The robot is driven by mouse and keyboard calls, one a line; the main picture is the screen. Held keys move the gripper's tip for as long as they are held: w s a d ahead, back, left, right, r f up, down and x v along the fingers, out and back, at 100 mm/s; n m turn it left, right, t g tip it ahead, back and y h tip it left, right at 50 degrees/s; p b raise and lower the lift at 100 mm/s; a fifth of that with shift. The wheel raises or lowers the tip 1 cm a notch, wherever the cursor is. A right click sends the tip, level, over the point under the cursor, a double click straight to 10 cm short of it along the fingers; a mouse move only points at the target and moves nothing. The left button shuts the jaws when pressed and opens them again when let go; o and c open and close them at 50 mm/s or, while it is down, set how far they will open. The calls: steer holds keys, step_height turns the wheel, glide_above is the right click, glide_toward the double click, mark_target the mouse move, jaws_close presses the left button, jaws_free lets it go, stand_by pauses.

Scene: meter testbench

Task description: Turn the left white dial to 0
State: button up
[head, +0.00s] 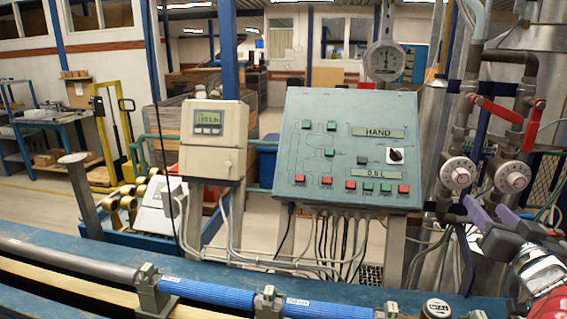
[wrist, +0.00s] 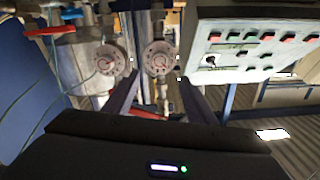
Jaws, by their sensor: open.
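The left white dial (head: 457,174) is round, with a red mark at its centre and markings around its rim. It is on the pipework right of the control panel. The wrist view is upside down, so this dial (wrist: 158,59) shows there as the right one, between my finger tips. The right white dial (head: 513,177) is close beside it; it also shows in the wrist view (wrist: 108,61). My gripper (head: 487,203) is open and empty, with purple fingers just below the dials in the head view. In the wrist view the fingers (wrist: 158,78) straddle the left dial's outline, apparently without touching it. The dial's reading is too small to tell.
The control panel (head: 345,150) with buttons and a black knob stands left of the dials. Red lever handles (head: 497,110) are above the dials. A beige meter box (head: 213,140) stands farther left. A blue bench with pipes (head: 210,293) runs along the front.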

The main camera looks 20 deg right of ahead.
mark_target(463, 180)
steer(key=shift+w, duration=0.1)
steer(key=x, duration=1.3)
steer(key=shift+w+d, duration=0.25)
steer(key=shift+c, duration=0.5)
steer(key=c, duration=0.9)
